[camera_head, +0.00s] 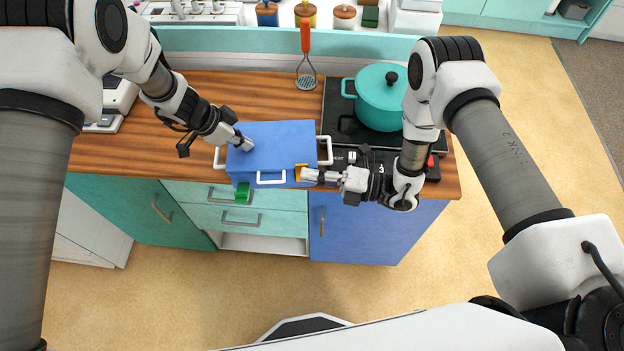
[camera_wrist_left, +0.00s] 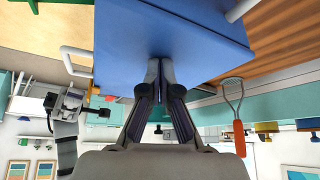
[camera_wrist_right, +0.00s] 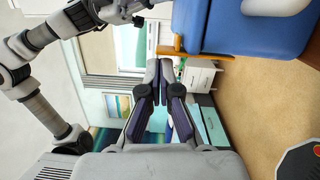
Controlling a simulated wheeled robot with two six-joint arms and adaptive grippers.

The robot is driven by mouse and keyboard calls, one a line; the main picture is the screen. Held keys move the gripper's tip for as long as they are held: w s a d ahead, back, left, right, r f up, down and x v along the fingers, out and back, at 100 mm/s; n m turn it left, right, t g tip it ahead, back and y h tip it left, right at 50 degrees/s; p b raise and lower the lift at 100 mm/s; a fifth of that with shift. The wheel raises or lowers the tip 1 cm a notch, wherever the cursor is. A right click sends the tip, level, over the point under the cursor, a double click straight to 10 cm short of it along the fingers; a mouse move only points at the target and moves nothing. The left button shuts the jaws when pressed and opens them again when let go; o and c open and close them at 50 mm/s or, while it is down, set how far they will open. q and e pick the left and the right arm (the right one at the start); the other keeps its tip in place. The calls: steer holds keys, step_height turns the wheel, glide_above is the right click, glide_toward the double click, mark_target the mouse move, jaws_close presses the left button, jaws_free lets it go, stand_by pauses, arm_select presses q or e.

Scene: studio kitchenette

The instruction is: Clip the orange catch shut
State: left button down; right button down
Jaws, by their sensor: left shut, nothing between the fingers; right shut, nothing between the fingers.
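A blue box (camera_head: 275,143) with white handles sits on the wooden counter, lid down. The orange catch (camera_head: 298,168) is at the box's front right; it also shows in the right wrist view (camera_wrist_right: 178,50). Whether it is fully clipped, I cannot tell. My right gripper (camera_head: 306,174) is shut and empty, its tips right beside the orange catch; contact is unclear. A green catch (camera_head: 242,192) sticks out at the box's front left. My left gripper (camera_head: 247,146) is shut and empty, its tips at the lid top; the left wrist view shows them against the blue surface (camera_wrist_left: 170,30).
A teal pot (camera_head: 379,98) stands on the black hob (camera_head: 340,115) behind my right gripper. An orange-handled masher (camera_head: 306,60) is behind the box. The wooden counter (camera_head: 215,88) is bare behind the box's left side. Drawers (camera_head: 250,218) lie below the front edge.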

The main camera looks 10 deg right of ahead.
steer(key=shift+w+r, duration=0.1)
steer(key=shift+w, duration=0.15)
stand_by(0.4)
steer(key=s+d, duration=0.7)
steer(key=d, duration=0.2)
steer(key=shift+s, duration=0.4)
arm_select(q)
steer(key=shift+w+r, duration=0.1)
steer(key=shift+r, duration=0.6)
steer(key=shift+r+p, duration=0.3)
steer(key=shift+r, duration=2)
arm_select(e)
steer(key=shift+a+r, duration=0.1)
steer(key=shift+r, duration=0.15)
